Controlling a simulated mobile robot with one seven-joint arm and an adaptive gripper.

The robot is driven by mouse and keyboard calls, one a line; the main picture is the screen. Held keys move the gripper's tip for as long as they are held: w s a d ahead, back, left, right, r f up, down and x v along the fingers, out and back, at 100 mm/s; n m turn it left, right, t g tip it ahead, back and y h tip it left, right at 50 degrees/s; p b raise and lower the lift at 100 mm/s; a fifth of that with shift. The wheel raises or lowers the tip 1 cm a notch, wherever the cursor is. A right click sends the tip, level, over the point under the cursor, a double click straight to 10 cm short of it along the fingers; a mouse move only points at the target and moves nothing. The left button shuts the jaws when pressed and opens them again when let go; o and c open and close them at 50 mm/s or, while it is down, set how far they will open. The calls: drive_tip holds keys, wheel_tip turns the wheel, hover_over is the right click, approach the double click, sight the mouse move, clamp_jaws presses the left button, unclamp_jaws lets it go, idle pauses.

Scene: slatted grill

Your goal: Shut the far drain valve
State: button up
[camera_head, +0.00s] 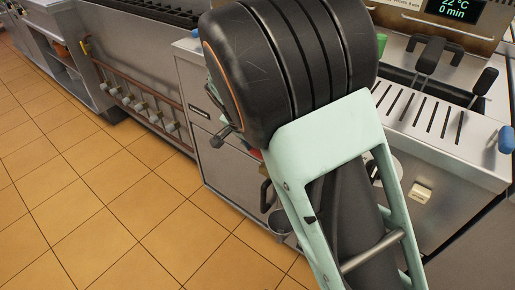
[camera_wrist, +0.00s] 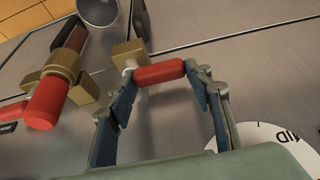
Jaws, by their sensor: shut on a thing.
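My gripper (camera_wrist: 166,79) shows in the wrist view, its two blue-padded fingers at the two ends of a red valve handle (camera_wrist: 160,73), shut on it. The handle lies crosswise in the picture. A small brass valve body (camera_wrist: 129,54) sits at its left end, by a pale stem. A second valve, with a larger red end (camera_wrist: 46,104) and brass fittings (camera_wrist: 62,74), is at the left, apart from my fingers. I cannot tell from the picture which valve is the far one.
A steel front panel (camera_wrist: 230,60) lies close behind the handle. A round white dial (camera_wrist: 262,138) is at the lower right. A metal cup-like vessel (camera_wrist: 97,10) shows at the top. In the head view, the tiled floor (camera_head: 110,210) at left is clear beside the steel units.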

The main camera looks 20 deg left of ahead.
idle(0.4)
drive_tip(key=o, duration=0.9)
drive_tip(key=v, duration=1.2)
drive_tip(key=shift+w, duration=0.1)
